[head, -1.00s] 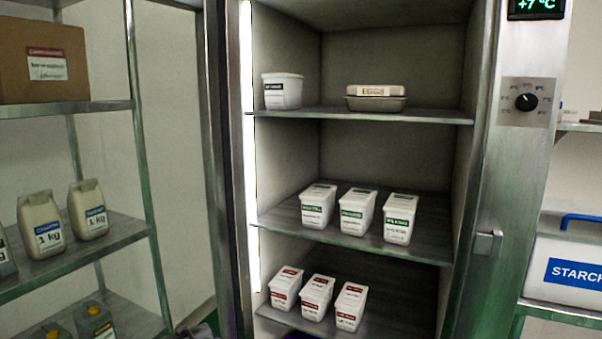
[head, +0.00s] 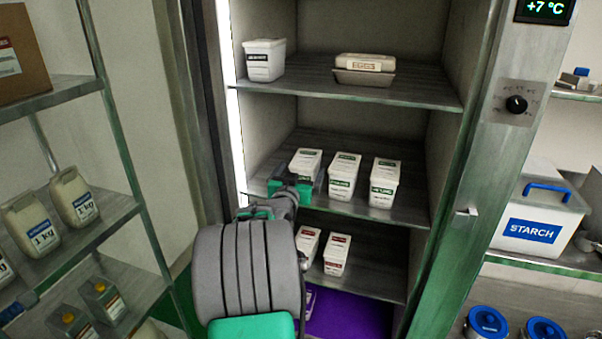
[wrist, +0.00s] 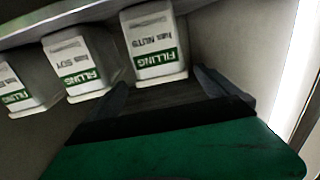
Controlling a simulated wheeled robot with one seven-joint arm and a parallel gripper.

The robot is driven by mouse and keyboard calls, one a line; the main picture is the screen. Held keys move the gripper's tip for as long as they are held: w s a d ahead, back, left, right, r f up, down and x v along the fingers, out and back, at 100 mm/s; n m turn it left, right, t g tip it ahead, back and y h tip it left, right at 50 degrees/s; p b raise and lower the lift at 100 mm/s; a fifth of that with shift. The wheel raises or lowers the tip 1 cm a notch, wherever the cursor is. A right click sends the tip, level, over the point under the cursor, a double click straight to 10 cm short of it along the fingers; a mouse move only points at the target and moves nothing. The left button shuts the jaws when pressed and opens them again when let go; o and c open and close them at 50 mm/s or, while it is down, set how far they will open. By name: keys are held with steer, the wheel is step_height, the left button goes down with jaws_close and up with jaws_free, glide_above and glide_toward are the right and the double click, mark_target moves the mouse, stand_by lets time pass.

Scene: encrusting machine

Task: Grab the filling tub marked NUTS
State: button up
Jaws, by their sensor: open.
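The filling tub marked NUTS (wrist: 155,45) shows upside down in the wrist view, white with a green label. In the head view it is the leftmost tub (head: 306,161) on the fridge's middle shelf, its lower part hidden by my gripper (head: 292,184). My gripper (wrist: 162,80) is open in front of this tub. In the wrist view its dark fingers point at the tub, one toward each side, with nothing held. I cannot tell whether the fingertips reach past the tub's front face.
Two similar green-labelled tubs (head: 343,176) (head: 384,183) stand to the right on the same shelf. Red-labelled tubs (head: 337,254) stand on the shelf below, partly behind my arm.

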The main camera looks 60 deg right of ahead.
mark_target(306, 157)
steer(key=shift+d+f, duration=0.2)
steer(key=shift+f, duration=0.2)
steer(key=p+x, duration=0.1)
steer(key=x, duration=0.2)
steer(key=p+x, duration=0.1)
steer(key=x, duration=0.3)
steer(key=shift+w+d+r, duration=0.2)
steer(key=shift+d+r, duration=0.05)
steer(key=shift+d, duration=0.05)
steer(key=c, duration=2.1)
steer(key=shift+r, duration=0.25)
jaws_close()
